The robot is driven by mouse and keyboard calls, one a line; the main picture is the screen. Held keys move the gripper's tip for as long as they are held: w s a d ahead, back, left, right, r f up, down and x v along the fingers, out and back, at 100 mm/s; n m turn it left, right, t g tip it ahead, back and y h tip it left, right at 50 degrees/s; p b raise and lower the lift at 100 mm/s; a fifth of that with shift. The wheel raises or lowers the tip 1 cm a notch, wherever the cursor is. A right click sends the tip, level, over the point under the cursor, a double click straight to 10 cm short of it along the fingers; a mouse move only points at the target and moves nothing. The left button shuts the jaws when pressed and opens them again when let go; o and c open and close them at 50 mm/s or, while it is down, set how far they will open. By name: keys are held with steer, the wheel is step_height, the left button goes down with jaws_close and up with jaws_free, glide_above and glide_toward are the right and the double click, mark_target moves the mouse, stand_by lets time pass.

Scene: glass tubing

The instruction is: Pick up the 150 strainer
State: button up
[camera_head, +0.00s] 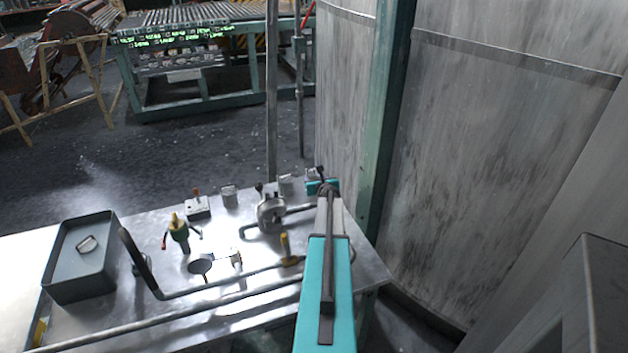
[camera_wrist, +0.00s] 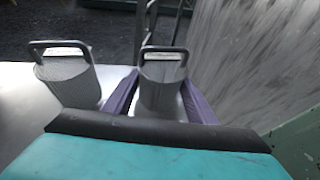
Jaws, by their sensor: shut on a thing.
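My gripper (camera_head: 320,186) is at the far right end of the metal table. In the wrist view its two purple fingers (camera_wrist: 160,90) stand on either side of a grey mesh strainer (camera_wrist: 162,84) with a squared loop handle on top. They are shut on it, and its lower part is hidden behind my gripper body. A second, similar strainer (camera_wrist: 70,82) stands just left of the fingers, apart from them. In the head view the held strainer (camera_head: 311,174) is partly hidden by my arm, and the second one (camera_head: 287,185) is beside it. No size marking is readable.
Another small grey can-like piece (camera_head: 229,196) and a small box with a red-topped lever (camera_head: 197,207) stand along the table's far edge. A round metal device (camera_head: 270,213), a yellow-topped burner (camera_head: 178,229), bent tubing and a dark tray (camera_head: 80,285) are nearer. A large tank (camera_head: 490,150) rises right.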

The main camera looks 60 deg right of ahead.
mark_target(315, 174)
steer(key=shift+c, duration=0.2)
steer(key=shift+r+p, duration=1.2)
steer(key=shift+r, duration=3.8)
